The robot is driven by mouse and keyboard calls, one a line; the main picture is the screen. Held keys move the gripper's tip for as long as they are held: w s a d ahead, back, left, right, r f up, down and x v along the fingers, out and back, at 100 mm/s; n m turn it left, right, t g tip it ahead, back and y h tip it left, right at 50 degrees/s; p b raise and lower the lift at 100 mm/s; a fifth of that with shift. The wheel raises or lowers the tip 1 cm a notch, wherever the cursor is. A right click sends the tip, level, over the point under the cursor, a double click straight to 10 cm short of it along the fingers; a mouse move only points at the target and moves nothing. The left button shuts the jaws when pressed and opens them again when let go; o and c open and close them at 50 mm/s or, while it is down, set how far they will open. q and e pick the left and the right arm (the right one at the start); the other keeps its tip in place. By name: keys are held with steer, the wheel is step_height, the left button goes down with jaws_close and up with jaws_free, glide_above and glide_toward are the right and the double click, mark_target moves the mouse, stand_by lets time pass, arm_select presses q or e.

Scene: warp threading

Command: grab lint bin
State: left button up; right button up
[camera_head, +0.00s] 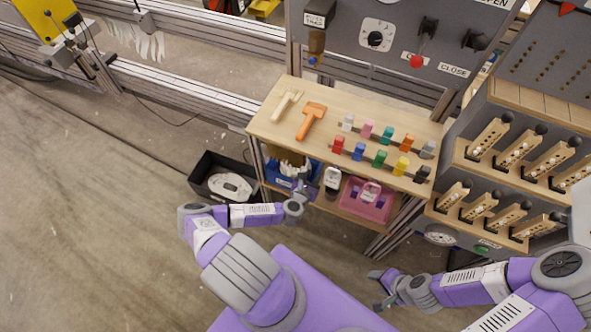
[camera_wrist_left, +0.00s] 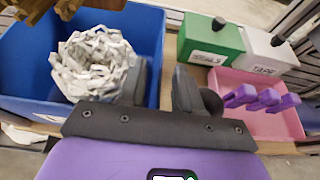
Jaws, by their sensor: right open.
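A blue bin (camera_head: 277,180) filled with pale, crumpled lint stands on the lower shelf of the wooden bench; I take it as the lint bin. My left gripper (camera_head: 303,186) is at its right end. In the left wrist view, the blue bin (camera_wrist_left: 25,75) holds a clump of whitish lint (camera_wrist_left: 95,62). My left fingers (camera_wrist_left: 160,90) straddle its right wall, one inside and one outside. Whether they are closed on the wall, I cannot tell. My right gripper (camera_head: 378,288) is open and empty, low in front of the bench, away from the bin.
A pink tray (camera_head: 366,203) with purple pieces sits right of the bin, near green (camera_wrist_left: 212,38) and white (camera_wrist_left: 265,52) boxes. A black crate (camera_head: 205,172) stands on the floor at left. The wooden bench top (camera_head: 300,150) overhangs the shelf. Open floor lies left.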

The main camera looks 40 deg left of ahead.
arm_select(q)
steer(key=shift+x, duration=1.05)
jaws_close()
stand_by(0.6)
